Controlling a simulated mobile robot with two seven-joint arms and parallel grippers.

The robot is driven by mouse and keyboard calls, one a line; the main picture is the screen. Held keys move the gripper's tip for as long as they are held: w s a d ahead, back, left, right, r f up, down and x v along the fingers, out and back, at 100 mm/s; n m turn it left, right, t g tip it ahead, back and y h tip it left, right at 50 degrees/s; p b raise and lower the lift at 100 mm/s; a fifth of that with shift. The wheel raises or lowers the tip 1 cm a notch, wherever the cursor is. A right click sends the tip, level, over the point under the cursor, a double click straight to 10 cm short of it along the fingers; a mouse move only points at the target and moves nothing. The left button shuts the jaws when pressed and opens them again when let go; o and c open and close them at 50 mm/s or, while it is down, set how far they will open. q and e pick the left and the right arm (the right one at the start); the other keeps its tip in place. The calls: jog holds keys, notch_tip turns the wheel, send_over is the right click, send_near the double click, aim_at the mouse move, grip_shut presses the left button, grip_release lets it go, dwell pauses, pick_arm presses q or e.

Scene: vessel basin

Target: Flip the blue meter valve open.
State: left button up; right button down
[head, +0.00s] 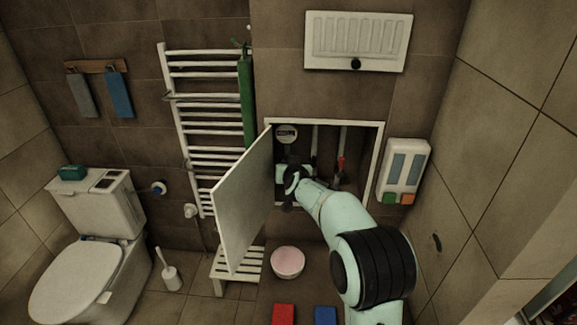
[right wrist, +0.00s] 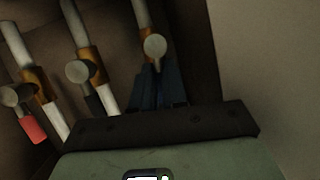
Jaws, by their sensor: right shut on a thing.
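The blue meter valve (right wrist: 155,47) is the rightmost of three valves in the right wrist view, with a round grey hub on a brass fitting. My right gripper (right wrist: 160,85) is shut at this valve, its dark bluish fingers just below the hub. The lever is mostly hidden between the fingers, so its exact angle is hard to tell. In the head view my right gripper (head: 289,194) is inside the open wall cabinet (head: 378,150), below the round meter (head: 287,133); the valve is hidden there. My left gripper is not in view.
A red-handled valve (right wrist: 32,128) and a dark-handled valve (right wrist: 79,71) sit beside it. The cabinet door (head: 243,205) stands open to the left. A soap dispenser (head: 403,171) hangs right. A slatted stool (head: 237,268) and pink-topped bowl (head: 288,262) are below.

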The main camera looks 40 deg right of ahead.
jog(key=c, duration=1.2)
grip_release()
jog(key=shift+f, duration=0.1)
jog(key=shift+o, duration=0.2)
jog(key=shift+s, duration=0.1)
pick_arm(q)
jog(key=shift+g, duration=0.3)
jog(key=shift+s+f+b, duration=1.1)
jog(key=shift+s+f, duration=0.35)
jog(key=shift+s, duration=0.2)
pick_arm(e)
jog(key=v, duration=1.3)
